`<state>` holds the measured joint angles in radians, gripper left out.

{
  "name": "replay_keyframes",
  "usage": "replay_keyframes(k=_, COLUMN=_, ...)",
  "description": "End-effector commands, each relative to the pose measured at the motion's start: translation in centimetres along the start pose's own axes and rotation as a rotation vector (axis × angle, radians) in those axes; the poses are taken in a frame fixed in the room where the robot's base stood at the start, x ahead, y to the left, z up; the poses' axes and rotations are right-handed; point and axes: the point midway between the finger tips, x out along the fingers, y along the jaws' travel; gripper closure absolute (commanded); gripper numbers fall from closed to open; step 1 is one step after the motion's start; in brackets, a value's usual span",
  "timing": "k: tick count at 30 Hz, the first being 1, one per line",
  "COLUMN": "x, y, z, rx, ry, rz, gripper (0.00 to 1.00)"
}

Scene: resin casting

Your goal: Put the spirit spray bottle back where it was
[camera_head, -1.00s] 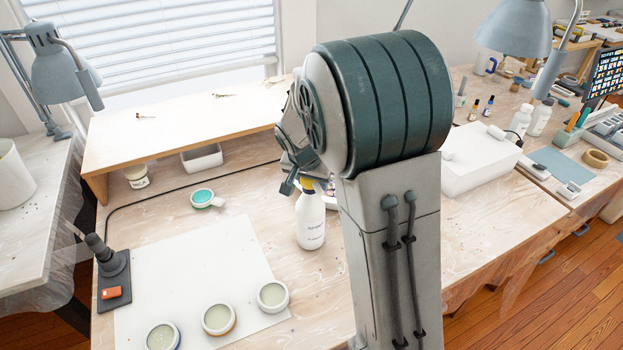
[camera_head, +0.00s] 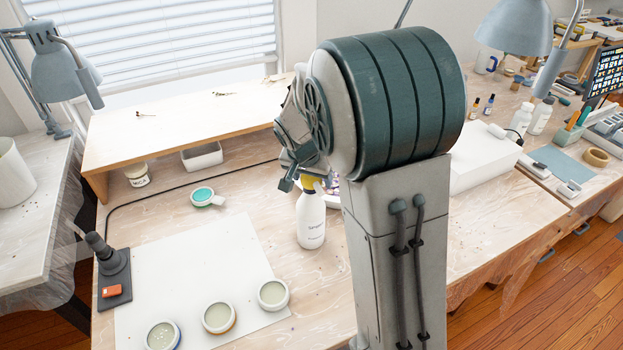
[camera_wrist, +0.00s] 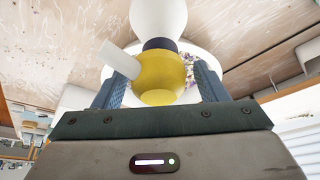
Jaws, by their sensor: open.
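The spirit spray bottle (camera_head: 311,222) is white with a yellow spray head and stands upright on the worktable, just left of my arm in the head view. In the wrist view its yellow head (camera_wrist: 160,78) lies between the two blue-grey fingers of my gripper (camera_wrist: 158,90). The fingers are apart, one on each side of the head, and do not appear closed on it. In the head view my gripper (camera_head: 290,178) is partly hidden by my own arm at the bottle's top.
A white mat (camera_head: 200,275) with several round moulds lies left of the bottle. A torch-like tool on a dark base (camera_head: 110,272), a small teal-filled cup (camera_head: 203,197) and a wooden shelf (camera_head: 180,130) stand around. A white box (camera_head: 480,165) is right of my arm.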

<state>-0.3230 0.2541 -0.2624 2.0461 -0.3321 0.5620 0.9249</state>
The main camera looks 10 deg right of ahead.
Motion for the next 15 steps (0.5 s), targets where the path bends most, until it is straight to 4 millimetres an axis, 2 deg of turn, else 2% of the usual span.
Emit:
replay_keyframes(k=9, x=-6.7, y=-0.1, z=0.0, rx=0.000, ry=0.004, rz=-0.005, gripper=0.34)
replay_keyframes(k=15, x=-9.7, y=0.0, z=0.0, rx=-0.001, ry=0.002, rz=-0.002, gripper=0.34)
